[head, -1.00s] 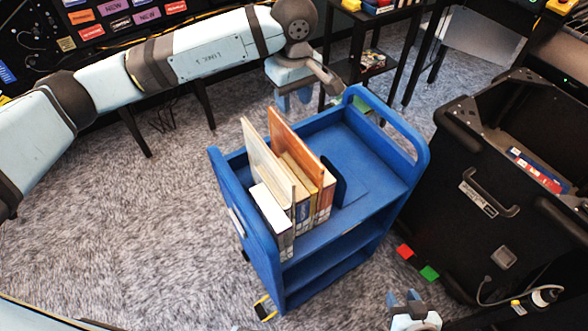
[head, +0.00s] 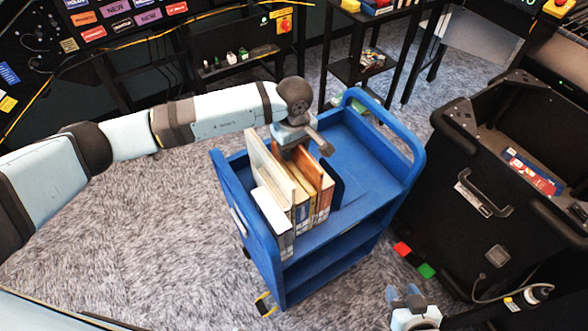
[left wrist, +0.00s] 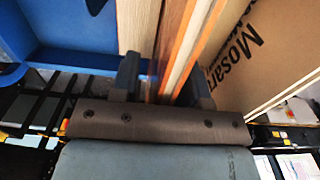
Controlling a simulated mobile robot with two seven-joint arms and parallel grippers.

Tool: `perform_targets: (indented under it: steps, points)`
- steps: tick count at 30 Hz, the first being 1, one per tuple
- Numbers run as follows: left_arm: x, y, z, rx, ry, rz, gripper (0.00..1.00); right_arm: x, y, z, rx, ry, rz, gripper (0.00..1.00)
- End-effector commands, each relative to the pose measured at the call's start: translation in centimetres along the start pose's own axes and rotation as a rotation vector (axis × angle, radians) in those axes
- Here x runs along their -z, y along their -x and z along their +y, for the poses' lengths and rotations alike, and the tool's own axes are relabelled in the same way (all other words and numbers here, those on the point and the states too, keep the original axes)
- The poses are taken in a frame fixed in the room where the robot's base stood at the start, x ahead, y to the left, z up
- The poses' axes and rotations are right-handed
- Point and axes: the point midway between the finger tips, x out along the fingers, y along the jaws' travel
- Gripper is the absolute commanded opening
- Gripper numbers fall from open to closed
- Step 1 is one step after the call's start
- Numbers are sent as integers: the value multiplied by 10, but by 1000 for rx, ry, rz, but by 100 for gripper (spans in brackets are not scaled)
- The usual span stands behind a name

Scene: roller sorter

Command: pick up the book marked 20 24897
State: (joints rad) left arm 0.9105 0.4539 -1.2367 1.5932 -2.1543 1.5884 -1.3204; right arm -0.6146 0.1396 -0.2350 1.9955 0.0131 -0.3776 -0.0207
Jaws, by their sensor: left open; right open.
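Several upright books stand in a row on the top shelf of the blue cart (head: 365,185). They include a thick white one (head: 272,218), a tall cream one (head: 262,160) and an orange-brown one (head: 318,178). Spine labels are too small to read, so I cannot tell which is 20 24897. My left gripper (head: 297,150) is open over the far side of the row, its fingertips partly hidden. In the left wrist view, book edges (left wrist: 176,45) show between its fingers; a brown cover (left wrist: 245,50) reads "Mosar". My right gripper (head: 408,297) is open and empty at the bottom.
A blue divider stands right of the books, and the cart's right part is clear. A black bin (head: 470,215) holding red and blue items stands at the right. A dark shelf stand (head: 365,60) is behind the cart. Carpet lies open to the left.

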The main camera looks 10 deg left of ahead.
Motion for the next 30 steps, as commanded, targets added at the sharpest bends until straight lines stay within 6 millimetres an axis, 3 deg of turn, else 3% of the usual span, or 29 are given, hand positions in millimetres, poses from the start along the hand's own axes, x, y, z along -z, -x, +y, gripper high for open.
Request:
perform_targets:
  steps: [6,12,23,30]
  points:
    - [0,-2,0,0,0,1,42,0,0,0,0,0,-1,43]
    - [0,-1,0,0,0,0,0,-2,0,0,0,0,-3,43]
    - [1,1,1,-2,1,1,0,-1,0,0,-1,0,-3,43]
    - [4,21,3,-4,5,2,0,4,3,0,-1,0,-3,43]
